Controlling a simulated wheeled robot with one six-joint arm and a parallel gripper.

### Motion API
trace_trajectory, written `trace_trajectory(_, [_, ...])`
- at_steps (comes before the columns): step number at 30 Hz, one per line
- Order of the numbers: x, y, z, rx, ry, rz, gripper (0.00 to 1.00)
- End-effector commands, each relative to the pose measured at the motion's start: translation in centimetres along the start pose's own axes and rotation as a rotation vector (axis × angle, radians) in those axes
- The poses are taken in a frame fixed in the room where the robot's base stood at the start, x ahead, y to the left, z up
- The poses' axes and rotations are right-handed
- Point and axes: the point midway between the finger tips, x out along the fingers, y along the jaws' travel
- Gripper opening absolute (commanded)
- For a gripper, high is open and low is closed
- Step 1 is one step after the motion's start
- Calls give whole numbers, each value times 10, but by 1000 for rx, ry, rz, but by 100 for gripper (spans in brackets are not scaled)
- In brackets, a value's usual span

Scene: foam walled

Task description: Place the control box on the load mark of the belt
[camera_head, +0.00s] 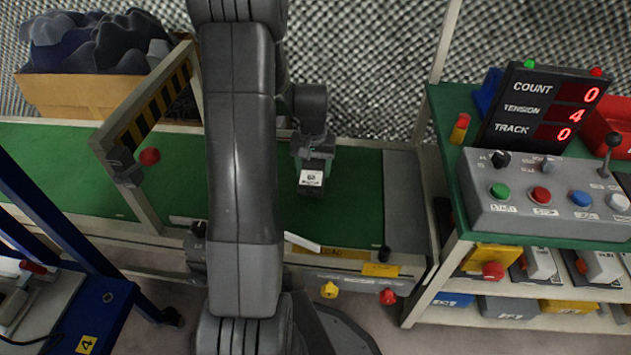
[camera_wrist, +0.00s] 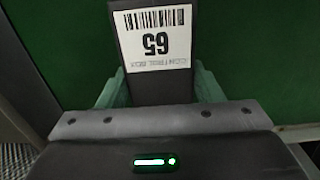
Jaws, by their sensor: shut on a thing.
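The control box (camera_wrist: 158,78) is dark, with a white barcode label reading 65. My gripper (camera_wrist: 160,92) is shut on it, with a greenish finger on each side. In the head view the box (camera_head: 311,190) is over the right part of the green belt (camera_head: 350,190), below my gripper (camera_head: 314,168). I cannot tell whether it touches the belt. A yellow label that seems to read LOAD (camera_head: 345,254) is on the belt's near edge. Any mark on the belt surface itself is partly hidden by my arm.
A striped gate frame (camera_head: 150,120) with a red ball-shaped part spans the belt at left. At right a shelf unit carries a button panel (camera_head: 545,195) and a counter display (camera_head: 545,110) reading 0, 4, 0. Yellow and red knobs (camera_head: 388,297) sit on the belt's front.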

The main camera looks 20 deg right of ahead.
Motion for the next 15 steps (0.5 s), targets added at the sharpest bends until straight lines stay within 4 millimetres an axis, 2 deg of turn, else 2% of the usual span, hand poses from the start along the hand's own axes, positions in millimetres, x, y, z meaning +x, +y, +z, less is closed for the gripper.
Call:
trace_trajectory(8, [36, 0, 0, -1, 0, 0, 27])
trace_trajectory(15, [37, 0, 0, -1, 2, 0, 27])
